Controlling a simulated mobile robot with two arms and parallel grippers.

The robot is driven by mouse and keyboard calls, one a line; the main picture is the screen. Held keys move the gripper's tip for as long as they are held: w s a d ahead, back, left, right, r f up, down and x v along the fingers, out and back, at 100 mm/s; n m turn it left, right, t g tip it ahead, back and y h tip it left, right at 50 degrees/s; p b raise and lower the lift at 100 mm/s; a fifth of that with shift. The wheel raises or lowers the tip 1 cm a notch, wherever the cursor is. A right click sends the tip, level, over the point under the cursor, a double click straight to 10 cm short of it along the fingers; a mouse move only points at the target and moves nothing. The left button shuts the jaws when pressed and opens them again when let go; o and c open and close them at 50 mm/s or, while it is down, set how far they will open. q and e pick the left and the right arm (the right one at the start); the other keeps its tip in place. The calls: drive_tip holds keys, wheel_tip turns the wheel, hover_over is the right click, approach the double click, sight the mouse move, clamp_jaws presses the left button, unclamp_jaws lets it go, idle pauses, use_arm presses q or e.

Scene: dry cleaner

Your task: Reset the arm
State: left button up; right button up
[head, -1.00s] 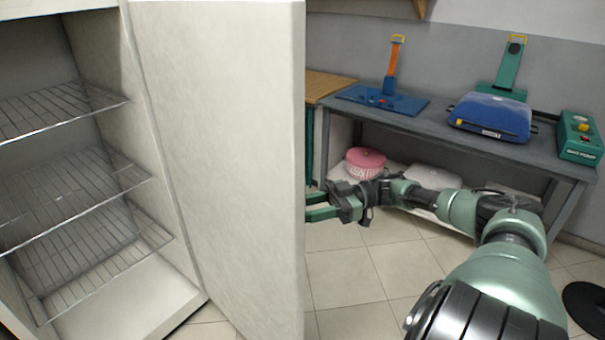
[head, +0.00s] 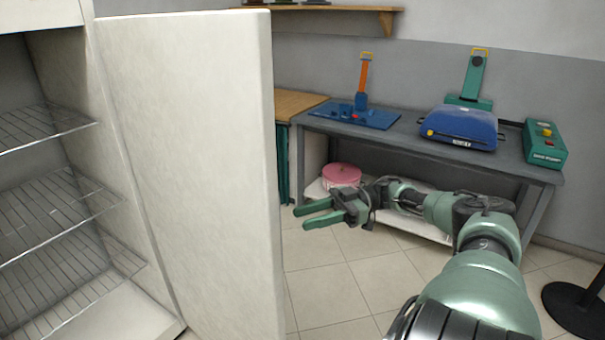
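My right gripper (head: 318,213) shows in the middle of the head view, its arm coming in from the lower right. Its two green fingers point left and stand apart with a gap between them, and nothing shows in the gap. It hangs in the air in front of the workbench, just right of the edge of the open white door (head: 190,170). My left gripper is not in view.
A white cabinet with wire shelves (head: 55,215) stands open at the left. A grey workbench (head: 400,137) carries a blue press (head: 460,127), a green box (head: 544,145) and a blue board (head: 345,117). A pink round container (head: 341,176) sits on its lower shelf. Tiled floor (head: 350,275) is clear.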

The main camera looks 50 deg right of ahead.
idle(0.4)
wheel_tip(320, 180, down, 30)
drive_tip(key=w+d+m+t+h, duration=0.2)
drive_tip(key=m+t+h, duration=0.5)
drive_tip(key=h, duration=0.5)
drive_tip(key=s+a+f+m+g+h, duration=0.1)
drive_tip(key=s+f+m+g, duration=0.15)
drive_tip(key=f, duration=0.35)
drive_tip(key=s+a+f+m+g+h, duration=0.1)
drive_tip(key=s+a+f+h, duration=0.15)
drive_tip(key=f, duration=0.25)
drive_tip(key=s+a+f+g+h, duration=0.1)
drive_tip(key=s+a+f+g, duration=0.2)
drive_tip(key=s+a+f, duration=0.5)
drive_tip(key=s+a+f+g, duration=0.3)
drive_tip(key=s+f, duration=0.4)
drive_tip(key=f, duration=0.3)
drive_tip(key=s+a+f+g, duration=0.2)
drive_tip(key=s+a+f, duration=0.1)
drive_tip(key=s+a, duration=0.4)
drive_tip(key=s+a+f+g, duration=0.3)
drive_tip(key=s+a, duration=0.5)
drive_tip(key=a, duration=0.1)
drive_tip(key=shift+s+a+f+n+y, duration=0.15)
drive_tip(key=shift+a+f+n+y, duration=0.05)
drive_tip(key=shift+a+n+y, duration=0.15)
drive_tip(key=shift+d, duration=0.15)
